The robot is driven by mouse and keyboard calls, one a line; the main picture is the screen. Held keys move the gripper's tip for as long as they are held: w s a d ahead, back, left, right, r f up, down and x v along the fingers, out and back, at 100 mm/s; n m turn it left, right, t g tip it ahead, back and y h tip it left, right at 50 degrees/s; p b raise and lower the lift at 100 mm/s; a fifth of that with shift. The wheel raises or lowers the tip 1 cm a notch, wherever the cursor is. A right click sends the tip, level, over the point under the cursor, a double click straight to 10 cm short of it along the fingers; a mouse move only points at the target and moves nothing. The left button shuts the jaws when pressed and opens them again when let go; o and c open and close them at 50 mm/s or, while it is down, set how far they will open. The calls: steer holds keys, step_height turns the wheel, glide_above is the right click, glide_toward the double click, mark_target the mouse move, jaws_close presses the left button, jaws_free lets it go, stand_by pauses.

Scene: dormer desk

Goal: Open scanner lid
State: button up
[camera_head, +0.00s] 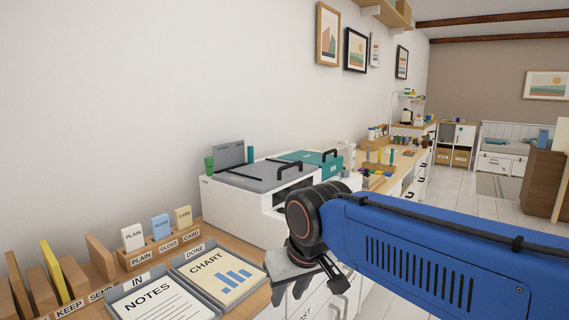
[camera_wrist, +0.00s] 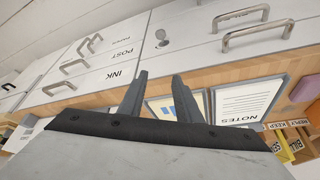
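The white scanner (camera_head: 235,208) stands on the wooden desk against the wall in the head view. Its grey lid (camera_head: 262,178) looks closed and has a black bar handle (camera_head: 293,166) on top. My gripper (camera_head: 303,284) hangs in front of the desk, to the right of and below the scanner, apart from the lid and handle. In the wrist view my gripper (camera_wrist: 160,76) has its two fingers spread with nothing between them. The scanner is not seen in the wrist view. My arm hides part of the scanner's right side and the desk behind it.
A teal-lidded machine (camera_head: 318,160) stands just beyond the scanner. Grey trays with NOTES (camera_head: 155,302) and CHART (camera_head: 218,274) sheets lie on the near desk. Drawers with metal handles (camera_wrist: 258,31) run below the desk. Open floor (camera_head: 480,210) lies to the right.

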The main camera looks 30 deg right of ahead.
steer(key=w+d+r+m+h, duration=0.1)
steer(key=w+d+r+m, duration=0.2)
steer(key=w+r, duration=0.6)
steer(key=w+d+r+m, duration=0.35)
steer(key=w+r, duration=0.25)
steer(key=r, duration=0.5)
steer(key=m+g+h, duration=0.1)
steer(key=m+h, duration=0.1)
steer(key=m, duration=0.5)
glide_toward(289, 165)
steer(key=shift+n, duration=0.25)
steer(key=x, duration=0.8)
steer(key=shift+w+d+r, duration=0.15)
steer(key=shift+w+d, duration=0.1)
steer(key=shift+d, duration=0.05)
jaws_close()
